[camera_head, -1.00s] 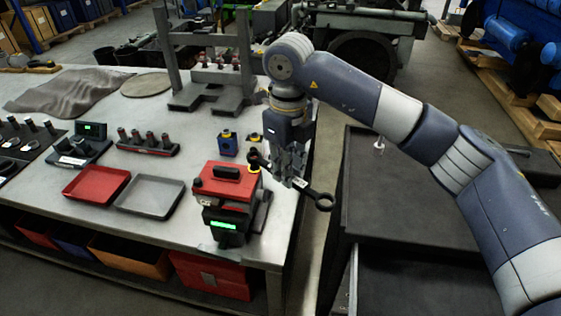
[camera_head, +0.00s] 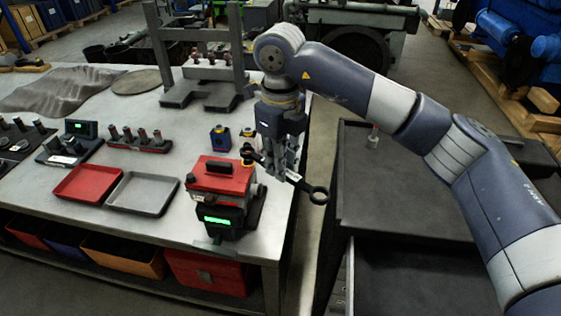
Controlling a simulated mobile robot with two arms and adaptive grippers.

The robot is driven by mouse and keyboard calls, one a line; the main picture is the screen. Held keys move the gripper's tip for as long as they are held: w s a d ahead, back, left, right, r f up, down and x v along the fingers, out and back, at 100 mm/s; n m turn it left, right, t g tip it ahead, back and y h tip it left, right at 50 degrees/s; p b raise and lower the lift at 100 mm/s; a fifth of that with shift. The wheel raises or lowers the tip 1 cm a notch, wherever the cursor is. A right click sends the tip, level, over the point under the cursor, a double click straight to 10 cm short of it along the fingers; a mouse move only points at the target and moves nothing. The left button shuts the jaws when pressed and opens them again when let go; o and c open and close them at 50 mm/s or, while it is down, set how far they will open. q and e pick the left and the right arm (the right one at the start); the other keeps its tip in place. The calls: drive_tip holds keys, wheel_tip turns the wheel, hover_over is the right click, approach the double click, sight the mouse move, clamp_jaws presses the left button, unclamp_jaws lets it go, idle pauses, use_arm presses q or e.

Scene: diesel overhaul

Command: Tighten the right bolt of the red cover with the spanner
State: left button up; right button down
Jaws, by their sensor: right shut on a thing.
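The red cover (camera_head: 212,177) sits on top of a dark unit with a lit green display (camera_head: 215,220), near the table's front right corner. My right gripper (camera_head: 284,172) points down and is shut on the dark spanner (camera_head: 308,188). The spanner's ring end hangs out to the right, past the table edge. Its other end is at the cover's right side, by a yellow-ringed bolt (camera_head: 247,160). I cannot tell whether that end is seated on the bolt or only close to it. My left gripper is not in view.
A red tray (camera_head: 88,197) and a grey tray (camera_head: 141,209) lie left of the unit. Small blue blocks (camera_head: 220,139) and a grey press-like stand (camera_head: 183,94) are behind it. A dark cabinet (camera_head: 395,190) stands to the right, across a gap.

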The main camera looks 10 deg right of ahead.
drive_tip(key=shift+f+b, duration=1)
drive_tip(key=shift+f, duration=0.35)
drive_tip(key=shift+a, duration=0.1)
drive_tip(key=shift+s+a+m, duration=0.7)
drive_tip(key=shift+a+m, duration=0.15)
drive_tip(key=shift+m, duration=0.45)
drive_tip(key=shift+b, duration=0.3)
drive_tip(key=shift+s+a+m, duration=0.2)
drive_tip(key=shift+a+m, duration=0.35)
drive_tip(key=shift+m, duration=0.1)
drive_tip(key=shift+s+a+m, duration=0.2)
drive_tip(key=shift+a+m, duration=0.3)
drive_tip(key=shift+m, duration=0.15)
